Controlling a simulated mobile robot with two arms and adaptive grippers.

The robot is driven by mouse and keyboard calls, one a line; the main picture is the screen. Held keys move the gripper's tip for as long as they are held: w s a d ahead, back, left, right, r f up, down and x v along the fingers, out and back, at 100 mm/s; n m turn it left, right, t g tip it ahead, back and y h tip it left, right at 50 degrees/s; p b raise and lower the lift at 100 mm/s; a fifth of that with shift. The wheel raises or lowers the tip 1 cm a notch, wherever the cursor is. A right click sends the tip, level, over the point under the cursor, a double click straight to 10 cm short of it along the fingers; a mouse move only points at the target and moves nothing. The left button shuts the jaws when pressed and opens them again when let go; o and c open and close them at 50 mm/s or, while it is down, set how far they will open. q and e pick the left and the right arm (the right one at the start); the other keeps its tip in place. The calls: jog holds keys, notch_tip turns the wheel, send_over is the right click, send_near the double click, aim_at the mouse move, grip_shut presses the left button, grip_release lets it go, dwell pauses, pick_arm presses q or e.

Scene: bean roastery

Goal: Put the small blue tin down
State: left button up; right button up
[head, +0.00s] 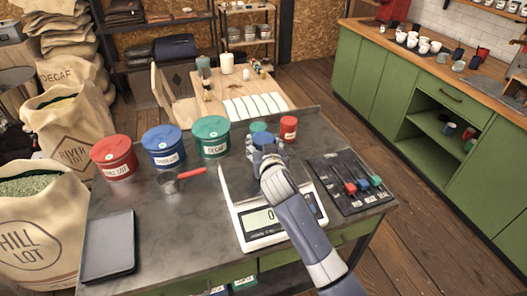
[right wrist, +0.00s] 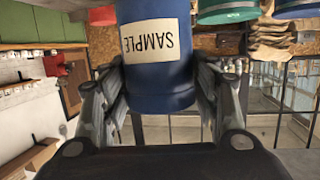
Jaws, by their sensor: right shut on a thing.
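My right gripper (head: 264,148) is shut around the small blue tin (head: 263,139). The tin is near the table's far edge, in front of the small green tin (head: 258,127) and left of the small red tin (head: 289,129). In the right wrist view the blue tin (right wrist: 168,88) sits between both fingers of the gripper (right wrist: 163,100), its SAMPLE label upside down in the picture. I cannot tell whether its base touches anything. My left gripper is not in view.
A white scale (head: 246,238) stands under my right arm. Large red (head: 114,158), blue (head: 163,147) and green (head: 212,138) tins and a red-handled scoop (head: 169,184) are on the left. The table's front left centre (head: 180,235) is bare.

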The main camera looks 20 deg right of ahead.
notch_tip(320, 180, down, 3)
jog(key=shift+s+p, duration=0.1)
jog(key=shift+p, duration=0.4)
jog(key=shift+f, duration=0.2)
jog(key=shift+f, duration=0.2)
jog(key=o, duration=1.2)
jog(key=shift+r, duration=0.15)
jog(key=shift+s, duration=0.1)
jog(key=b+v, duration=0.2)
jog(key=v, duration=1)
